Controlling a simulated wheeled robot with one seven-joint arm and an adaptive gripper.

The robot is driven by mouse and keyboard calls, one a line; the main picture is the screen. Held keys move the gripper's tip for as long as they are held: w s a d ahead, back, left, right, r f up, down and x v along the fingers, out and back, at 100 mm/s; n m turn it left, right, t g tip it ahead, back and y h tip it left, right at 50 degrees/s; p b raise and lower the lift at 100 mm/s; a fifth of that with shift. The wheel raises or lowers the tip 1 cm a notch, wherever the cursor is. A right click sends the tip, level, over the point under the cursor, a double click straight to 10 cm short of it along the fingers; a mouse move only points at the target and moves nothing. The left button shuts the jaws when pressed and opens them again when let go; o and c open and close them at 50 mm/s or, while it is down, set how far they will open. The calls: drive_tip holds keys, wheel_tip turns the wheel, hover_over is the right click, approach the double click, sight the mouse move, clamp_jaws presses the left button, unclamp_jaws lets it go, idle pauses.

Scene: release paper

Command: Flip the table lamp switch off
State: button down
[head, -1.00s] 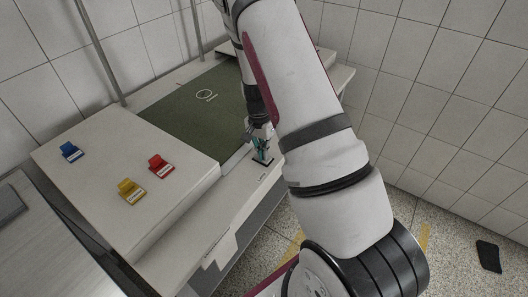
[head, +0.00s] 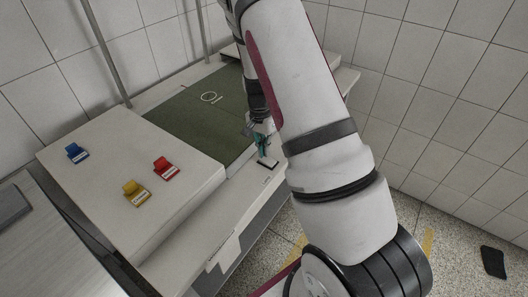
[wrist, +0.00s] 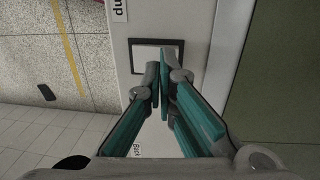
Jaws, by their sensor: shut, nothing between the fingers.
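The switch (head: 268,163) is a small pale rocker in a dark frame on the white front ledge of the bench. In the wrist view its pale plate (wrist: 150,53) and dark frame show just beyond my fingertips, beside a partly cut-off printed label (wrist: 119,10). My gripper (head: 262,152), with teal fingers, points down just above the switch. In the wrist view my gripper (wrist: 159,68) is shut and empty, its tips overlapping the lower edge of the switch. I cannot tell whether the tips touch it or which way the rocker is set. No lamp shows.
A green mat (head: 205,110) lies behind the ledge. Blue (head: 77,153), red (head: 166,168) and yellow (head: 136,193) tagged pieces stand on the raised white block at left. A dark object (head: 493,261) lies on the floor at right.

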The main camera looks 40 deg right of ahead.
sight(266, 159)
wheel_tip(266, 159, up, 12)
drive_tip(key=b, duration=0.1)
drive_tip(key=shift+s, duration=0.25)
drive_tip(key=shift+d, duration=0.1)
idle(0.4)
drive_tip(key=s+a+r+n+t+y, duration=0.1)
drive_tip(key=s+a+r+n+t, duration=0.2)
drive_tip(key=a+r, duration=0.4)
drive_tip(key=s+a+r+n+t, duration=0.1)
drive_tip(key=s+a+r+n, duration=0.35)
drive_tip(key=r, duration=0.45)
drive_tip(key=s+a+r+n+t, duration=0.1)
drive_tip(key=s+a+r+n, duration=0.1)
drive_tip(key=s, duration=0.4)
drive_tip(key=s+a+r+n+t, duration=0.1)
drive_tip(key=s+a+r+n, duration=0.2)
drive_tip(key=s, duration=0.3)
drive_tip(key=shift+s+a+r+n+t+h, duration=0.3)
drive_tip(key=shift+a+n+t, duration=0.1)
drive_tip(key=shift+a+n, duration=0.4)
